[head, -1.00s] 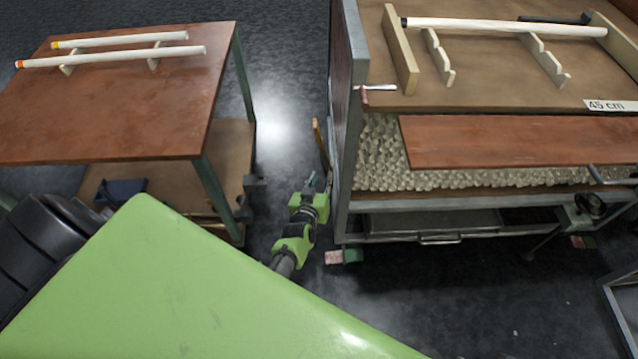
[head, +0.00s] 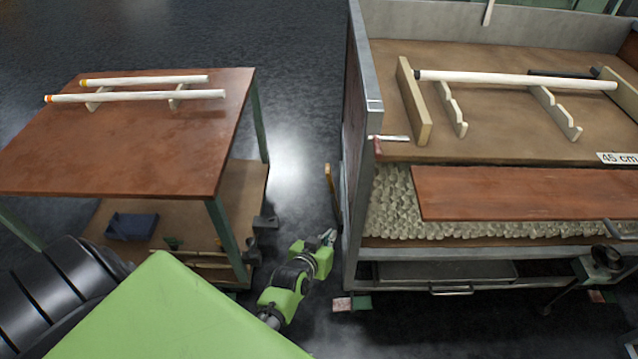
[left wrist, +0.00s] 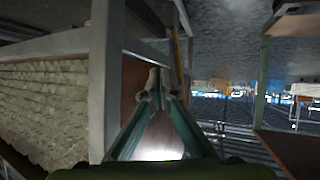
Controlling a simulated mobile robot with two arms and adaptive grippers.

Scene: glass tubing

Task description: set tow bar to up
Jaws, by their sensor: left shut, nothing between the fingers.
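A narrow yellow-brown bar (head: 331,186), which looks like the tow bar, stands close to upright at the left side of the large metal-framed cart (head: 352,215). My left gripper (head: 329,237) is shut and empty. In the head view it is below the bar, beside the cart's front left corner. In the left wrist view the shut fingers (left wrist: 163,88) point forward past a grey cart post, and the bar (left wrist: 175,50) shows just beyond the fingertips. I cannot tell whether they touch. The bar's lower end is hidden. My right gripper is not in view.
A brown-topped table (head: 130,135) with white tubes (head: 140,97) on rests stands to the left. A narrow strip of floor separates it from the cart.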

